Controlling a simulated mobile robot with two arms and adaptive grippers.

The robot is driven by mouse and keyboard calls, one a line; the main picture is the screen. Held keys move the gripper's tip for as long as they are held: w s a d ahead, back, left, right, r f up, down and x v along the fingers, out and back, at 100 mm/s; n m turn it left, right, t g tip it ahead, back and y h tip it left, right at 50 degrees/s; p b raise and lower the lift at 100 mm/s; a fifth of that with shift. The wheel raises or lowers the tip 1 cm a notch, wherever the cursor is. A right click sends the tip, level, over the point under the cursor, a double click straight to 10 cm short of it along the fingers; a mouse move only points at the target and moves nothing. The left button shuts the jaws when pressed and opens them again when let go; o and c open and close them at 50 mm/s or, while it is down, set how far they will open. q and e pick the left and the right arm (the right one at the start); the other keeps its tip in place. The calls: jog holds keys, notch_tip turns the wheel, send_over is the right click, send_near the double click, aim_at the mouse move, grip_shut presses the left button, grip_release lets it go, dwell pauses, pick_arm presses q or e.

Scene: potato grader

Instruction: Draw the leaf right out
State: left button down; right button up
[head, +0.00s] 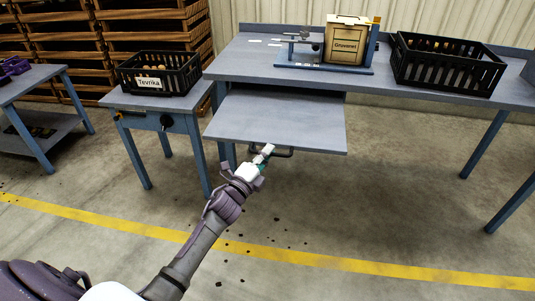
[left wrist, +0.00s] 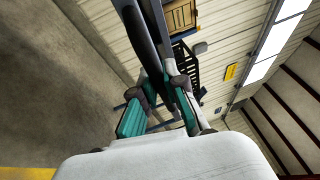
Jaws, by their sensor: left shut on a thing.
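The leaf (head: 280,122) is a flat grey board that sticks out from under the front of the blue-grey table, level, with its bare top showing. A dark bar handle (head: 285,154) sits at its front edge. My left gripper (head: 264,156) reaches up from below and is shut on the handle near its left end. In the left wrist view, my left gripper (left wrist: 160,104) shows its teal-padded fingers, with a dark bar running up from between them. How far the leaf still runs under the table is hidden. My right gripper is not in view.
The table (head: 240,66) carries a wooden box marked Gruverei (head: 346,42) on a blue stand and a black crate (head: 445,66). A smaller table on the left holds a black crate labelled Tevrika (head: 160,74). The floor in front of the leaf is open.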

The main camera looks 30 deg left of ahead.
pick_arm(q)
jog(key=c, duration=1.7)
grip_release()
jog(key=shift+s+d+f, duration=0.15)
jog(key=shift+f, duration=0.1)
jog(key=o, duration=0.5)
jog(key=shift+s+r, duration=0.15)
jog(key=shift+s, duration=0.05)
jog(key=shift+w, duration=0.1)
jog(key=v, duration=1.2)
